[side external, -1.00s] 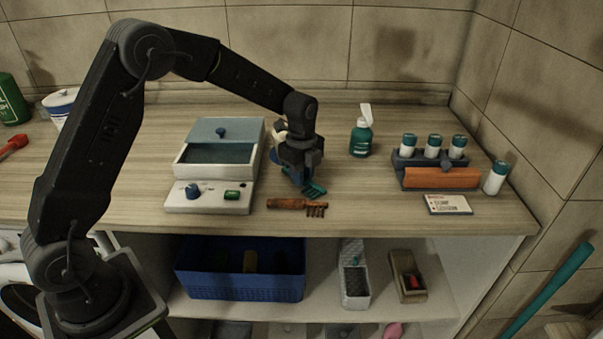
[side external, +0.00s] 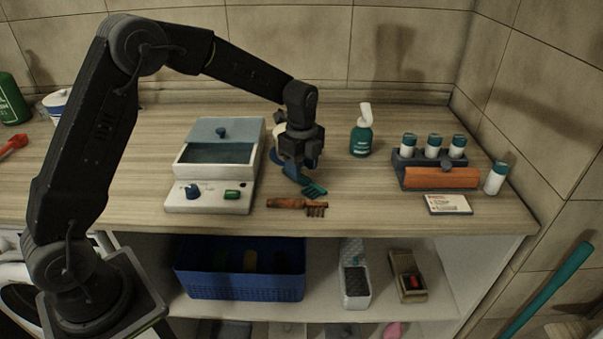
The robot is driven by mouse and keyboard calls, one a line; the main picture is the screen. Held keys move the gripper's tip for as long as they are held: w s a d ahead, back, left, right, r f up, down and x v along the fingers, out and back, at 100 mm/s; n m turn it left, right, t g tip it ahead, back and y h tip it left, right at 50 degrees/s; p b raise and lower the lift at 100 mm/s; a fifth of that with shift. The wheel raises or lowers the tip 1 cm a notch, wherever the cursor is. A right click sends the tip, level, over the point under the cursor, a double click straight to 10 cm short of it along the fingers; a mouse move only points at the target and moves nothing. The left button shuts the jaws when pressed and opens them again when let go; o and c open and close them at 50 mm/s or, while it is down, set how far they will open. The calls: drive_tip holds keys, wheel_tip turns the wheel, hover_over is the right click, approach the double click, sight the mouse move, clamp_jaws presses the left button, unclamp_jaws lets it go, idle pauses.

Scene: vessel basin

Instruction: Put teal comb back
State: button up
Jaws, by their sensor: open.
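The teal comb (side external: 314,190) lies on the wooden counter, right of the white box. Its teal teeth show below and right of my gripper, with a blue part running up towards it. My gripper (side external: 298,167) is open, pointing down just above the comb's upper end, and hides part of it. I cannot tell whether the fingers touch the comb. A brown comb (side external: 290,203) lies just in front of it.
A white box (side external: 211,169) with a teal lid stands to the left. A pale object (side external: 279,131) is partly hidden behind my gripper. A pump bottle (side external: 361,136), a holder of bottles (side external: 470,178) and a card (side external: 447,205) are to the right. Shelves with a blue basket (side external: 240,285) are below.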

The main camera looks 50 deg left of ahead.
wheel_tip(320, 180, up, 10)
drive_tip(key=f, duration=0.1)
drive_tip(key=s+d+r+n+t, duration=0.25)
drive_tip(key=s+r+n, duration=0.6)
drive_tip(key=s, duration=0.45)
drive_tip(key=s+f+n+t, duration=0.2)
drive_tip(key=s+n, duration=0.7)
drive_tip(key=s, duration=0.6)
drive_tip(key=shift+d+f+t, duration=0.25)
drive_tip(key=shift+d+t, duration=0.05)
drive_tip(key=shift+t, duration=0.25)
drive_tip(key=shift+n, duration=0.25)
